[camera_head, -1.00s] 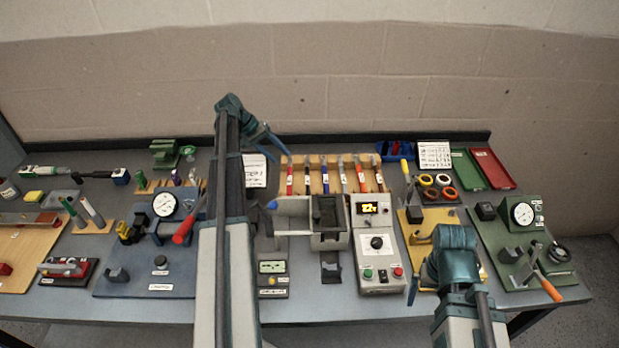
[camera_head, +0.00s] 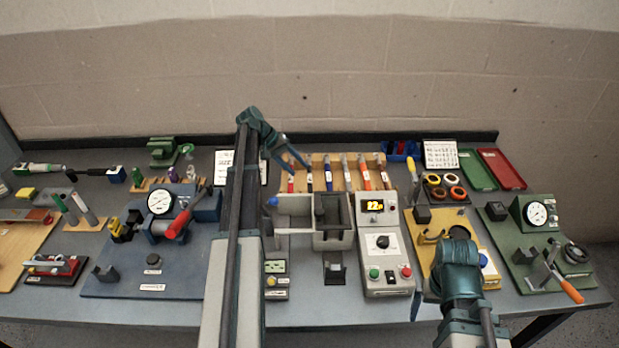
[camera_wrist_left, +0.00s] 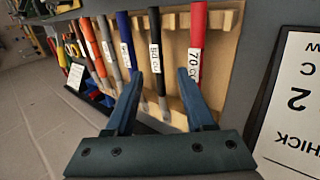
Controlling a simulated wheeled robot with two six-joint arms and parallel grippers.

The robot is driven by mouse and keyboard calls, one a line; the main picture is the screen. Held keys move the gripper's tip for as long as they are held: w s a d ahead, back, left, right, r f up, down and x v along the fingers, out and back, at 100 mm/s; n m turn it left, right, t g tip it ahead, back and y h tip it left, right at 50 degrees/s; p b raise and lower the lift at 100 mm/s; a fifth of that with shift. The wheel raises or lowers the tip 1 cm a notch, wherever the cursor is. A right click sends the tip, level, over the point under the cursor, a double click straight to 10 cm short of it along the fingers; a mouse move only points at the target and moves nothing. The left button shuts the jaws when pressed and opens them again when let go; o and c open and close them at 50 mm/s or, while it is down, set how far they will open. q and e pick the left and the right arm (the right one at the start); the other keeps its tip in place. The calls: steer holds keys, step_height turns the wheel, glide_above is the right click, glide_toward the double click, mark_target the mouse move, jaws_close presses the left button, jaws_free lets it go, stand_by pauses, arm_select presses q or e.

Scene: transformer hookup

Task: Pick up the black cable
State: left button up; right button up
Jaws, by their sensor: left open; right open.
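The black cable (camera_head: 309,180) stands in the wooden rack (camera_head: 330,158) between a red cable (camera_head: 291,183) and a blue cable. In the left wrist view the black cable (camera_wrist_left: 155,50) has a white label and passes through the gap between my left fingertips. My left gripper (camera_head: 292,160) is open and empty at the rack's left end. I cannot tell whether the fingers touch the black cable. My right gripper (camera_head: 416,304) is mostly hidden by its arm, over the bench front.
Blue, grey, orange and red cables stand close beside the black one. A grey box fixture (camera_head: 332,222) and a control unit with display (camera_head: 384,245) stand in front of the rack. A white sign (camera_wrist_left: 290,100) is close at the right in the wrist view.

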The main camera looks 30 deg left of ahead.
mark_target(309, 172)
arm_select(q)
steer(key=b+x, duration=0.3)
steer(key=x, duration=0.2)
steer(key=shift+w+b, duration=0.15)
steer(key=shift+b, duration=0.2)
steer(key=shift+r, duration=0.1)
jaws_close()
stand_by(0.9)
